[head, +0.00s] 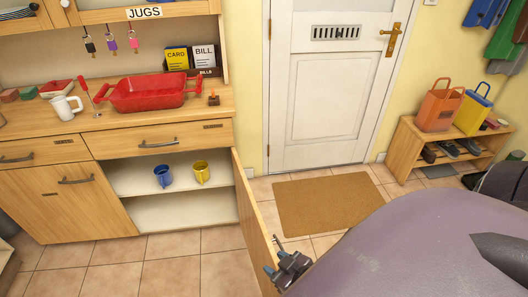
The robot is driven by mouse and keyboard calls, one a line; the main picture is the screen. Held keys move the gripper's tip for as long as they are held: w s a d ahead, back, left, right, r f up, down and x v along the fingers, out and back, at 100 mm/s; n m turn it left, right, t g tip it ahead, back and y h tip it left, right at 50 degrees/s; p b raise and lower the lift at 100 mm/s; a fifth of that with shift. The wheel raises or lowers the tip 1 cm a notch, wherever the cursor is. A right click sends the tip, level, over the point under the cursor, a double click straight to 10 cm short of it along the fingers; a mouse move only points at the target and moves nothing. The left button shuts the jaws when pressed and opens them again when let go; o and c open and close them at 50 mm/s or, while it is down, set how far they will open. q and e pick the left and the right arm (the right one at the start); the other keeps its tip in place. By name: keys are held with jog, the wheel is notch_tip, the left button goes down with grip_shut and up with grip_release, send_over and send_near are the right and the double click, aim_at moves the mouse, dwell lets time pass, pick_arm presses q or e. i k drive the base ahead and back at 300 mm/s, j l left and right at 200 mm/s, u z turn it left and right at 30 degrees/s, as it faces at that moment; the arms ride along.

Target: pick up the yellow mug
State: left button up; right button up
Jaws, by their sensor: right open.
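The yellow mug (201,172) stands upright on the upper shelf (135,180) inside the open lower cupboard. A blue mug (162,176) stands just left of it, with a small gap between them. My right gripper (277,257) is open and empty, low at the bottom centre. It is close to the lower edge of the swung-open cupboard door (250,215), to the right of and well apart from the yellow mug. I cannot tell whether it touches the door. My left gripper is out of view.
The open door stands between my right gripper and the shelf. A red dish (150,93) and a white mug (64,107) sit on the worktop above. A brown doormat (325,203) lies before the white door (325,95). Tiled floor fronts the cupboard.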

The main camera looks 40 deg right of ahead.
aim_at(200, 168)
jog(key=l+z, duration=0.1)
jog(key=l, duration=1.8)
jog(key=k, duration=0.05)
